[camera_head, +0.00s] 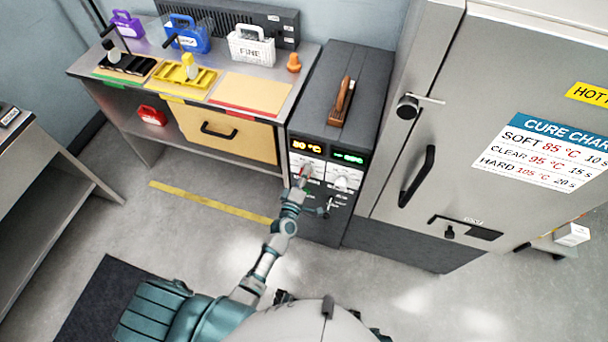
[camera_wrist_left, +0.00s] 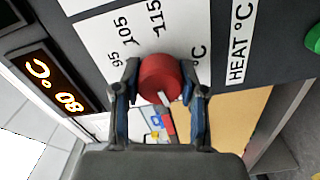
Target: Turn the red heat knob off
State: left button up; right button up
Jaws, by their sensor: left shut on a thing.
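The red heat knob (camera_wrist_left: 160,78) is on a white dial plate (camera_wrist_left: 108,42) marked 95, 105 and 115, beside a label reading HEAT °C (camera_wrist_left: 240,42). My left gripper (camera_wrist_left: 160,88) is shut on the red knob, one finger on each side, in the left wrist view. The knob's white pointer is at its lower part in that view. In the head view, my left gripper (camera_head: 303,178) is at the front of the dark control unit (camera_head: 342,90) and mostly hides the knob. An orange display (camera_head: 307,146) reads 80 °C. My right gripper is not visible.
A second, white knob (camera_head: 342,182) is just right of the gripper. A large grey cabinet (camera_head: 450,120) with a black handle (camera_head: 417,178) stands at the right. A wooden-handled tool (camera_head: 341,102) lies on the unit.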

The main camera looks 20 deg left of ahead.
pick_arm(q)
jog(key=shift+f, duration=0.2)
dwell(0.3)
jog(key=o, duration=1.1)
jog(key=shift+o, duration=0.2)
jog(key=s, duration=1.1)
jog(key=shift+s+a, duration=0.2)
jog(key=shift+s, duration=0.2)
jog(key=shift+f, duration=0.1)
